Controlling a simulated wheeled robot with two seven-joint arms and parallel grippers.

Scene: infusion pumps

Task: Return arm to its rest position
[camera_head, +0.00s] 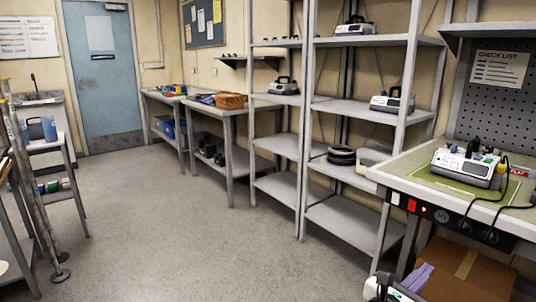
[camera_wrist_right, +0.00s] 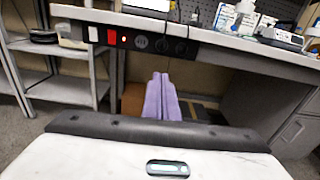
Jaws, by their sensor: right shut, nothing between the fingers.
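My right gripper (camera_head: 420,279), with purple fingers, is low at the bottom right of the head view, in front of and below the workbench (camera_head: 395,172). In the right wrist view the gripper's two purple fingers (camera_wrist_right: 162,98) are together, shut with nothing between them. They point toward the space under the bench. My left gripper is not in view. A white and grey infusion pump (camera_head: 467,166) sits on the green mat of the workbench, with a yellow cable at its right, apart from my gripper.
A brown cardboard box (camera_head: 462,272) stands under the bench. The bench front carries a socket strip with a red switch (camera_head: 412,205). Metal shelves (camera_head: 350,215) hold more pumps, one of them on the middle shelf (camera_head: 392,102). The grey floor (camera_head: 190,225) at left centre is clear.

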